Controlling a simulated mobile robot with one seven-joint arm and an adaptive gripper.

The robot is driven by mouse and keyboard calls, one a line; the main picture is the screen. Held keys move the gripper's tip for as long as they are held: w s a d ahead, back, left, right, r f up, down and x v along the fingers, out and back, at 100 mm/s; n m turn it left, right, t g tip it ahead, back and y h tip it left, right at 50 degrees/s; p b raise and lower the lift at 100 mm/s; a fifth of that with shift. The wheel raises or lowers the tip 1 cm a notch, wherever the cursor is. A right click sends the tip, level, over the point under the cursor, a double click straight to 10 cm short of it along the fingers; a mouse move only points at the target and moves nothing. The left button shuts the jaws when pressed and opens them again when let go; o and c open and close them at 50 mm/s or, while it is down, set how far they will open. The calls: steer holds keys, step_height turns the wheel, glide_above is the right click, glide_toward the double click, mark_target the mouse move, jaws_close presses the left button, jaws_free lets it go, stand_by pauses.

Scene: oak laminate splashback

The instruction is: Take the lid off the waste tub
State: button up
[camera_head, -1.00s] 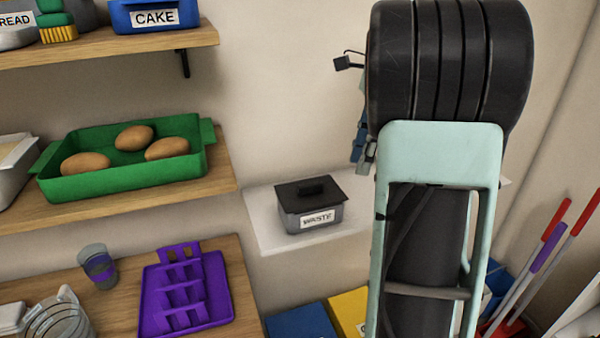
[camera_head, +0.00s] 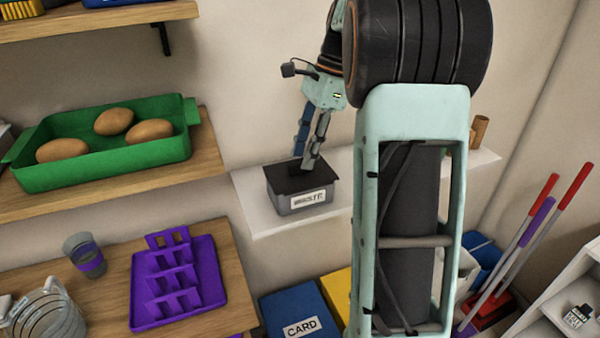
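The waste tub (camera_head: 306,201) is a small grey box with a white WASTE label on its front. It stands on a white wall shelf. Its dark lid (camera_head: 284,178) sits on top, level with the rim as far as I can see. My gripper (camera_head: 303,164) reaches down from above, with its fingertips at the middle of the lid. The lid's raised handle is hidden behind the fingertips. The two fingers overlap in this view, so I cannot tell whether they are closed on the handle.
The white shelf (camera_head: 262,222) has bare room left of the tub; brown cylinders (camera_head: 480,130) stand at its right end. At left are a green tray of potatoes (camera_head: 60,175) and a purple rack (camera_head: 178,285). A blue CARD bin (camera_head: 297,305) stands below the shelf.

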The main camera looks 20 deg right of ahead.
mark_target(300, 170)
steer(key=shift+x, duration=1.25)
jaws_close()
steer(key=shift+r, duration=0.15)
